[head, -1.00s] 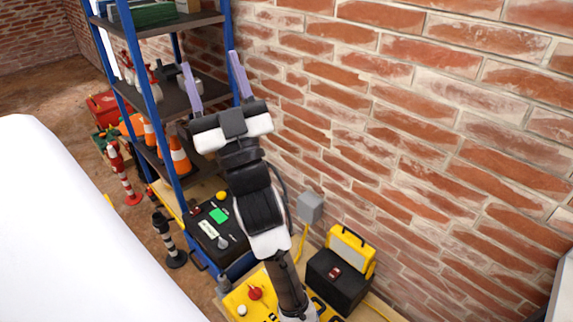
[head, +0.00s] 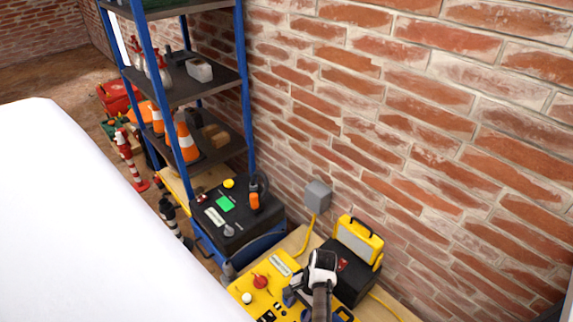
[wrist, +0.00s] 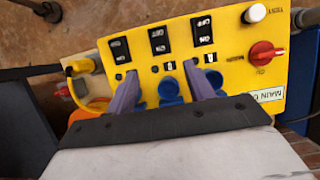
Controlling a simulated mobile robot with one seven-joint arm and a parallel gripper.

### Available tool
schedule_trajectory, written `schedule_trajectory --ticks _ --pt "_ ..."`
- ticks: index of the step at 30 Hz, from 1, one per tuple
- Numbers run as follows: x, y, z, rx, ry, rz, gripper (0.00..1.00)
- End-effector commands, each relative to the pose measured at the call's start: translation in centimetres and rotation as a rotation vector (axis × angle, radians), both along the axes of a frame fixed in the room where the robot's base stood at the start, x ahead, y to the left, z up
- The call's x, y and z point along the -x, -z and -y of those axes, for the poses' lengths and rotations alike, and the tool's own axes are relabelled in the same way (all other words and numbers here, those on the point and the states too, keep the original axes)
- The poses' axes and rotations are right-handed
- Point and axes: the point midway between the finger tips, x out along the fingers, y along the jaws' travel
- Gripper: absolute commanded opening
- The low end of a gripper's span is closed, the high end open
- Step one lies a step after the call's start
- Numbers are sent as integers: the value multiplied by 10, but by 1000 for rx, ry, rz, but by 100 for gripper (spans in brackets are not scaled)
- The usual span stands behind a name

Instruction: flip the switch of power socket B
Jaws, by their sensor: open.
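The yellow panel (wrist: 228,45) fills the wrist view and also shows low in the head view (head: 284,262). It carries three black ON/OFF switches in a row: left (wrist: 120,49), middle (wrist: 160,40) and right (wrist: 201,27). Small black labels sit below them; their letters are too small to read, so I cannot tell which is B. Blue sockets (wrist: 168,90) lie below the labels, partly hidden by my fingers. My gripper (wrist: 160,72) is open and empty. Its purple fingertips reach the label row, below the switches. I cannot tell whether they touch the panel.
The panel also has a red knob (wrist: 262,53) and a white button (wrist: 255,13). A black box with a yellow case (head: 358,240) stands to the right in the head view. A blue-framed shelf (head: 245,100) stands to the left. A brick wall rises behind.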

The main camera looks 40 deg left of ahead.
Motion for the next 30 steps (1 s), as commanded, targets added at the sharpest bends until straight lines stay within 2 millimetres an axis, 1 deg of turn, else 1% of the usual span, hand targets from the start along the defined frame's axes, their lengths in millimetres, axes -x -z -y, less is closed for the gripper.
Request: schedule_trajectory --ticks 5,8,15,21,25,30 --pt "9 17 2 10 1 -14 53" --pt "17 34 1 9 0 -13 53" --pt "36 82 -1 8 -2 -11 53" --pt "48 112 -2 6 -2 -9 53" --pt "52 123 -3 5 -1 -7 53" --pt "54 127 -3 5 -1 -6 53"
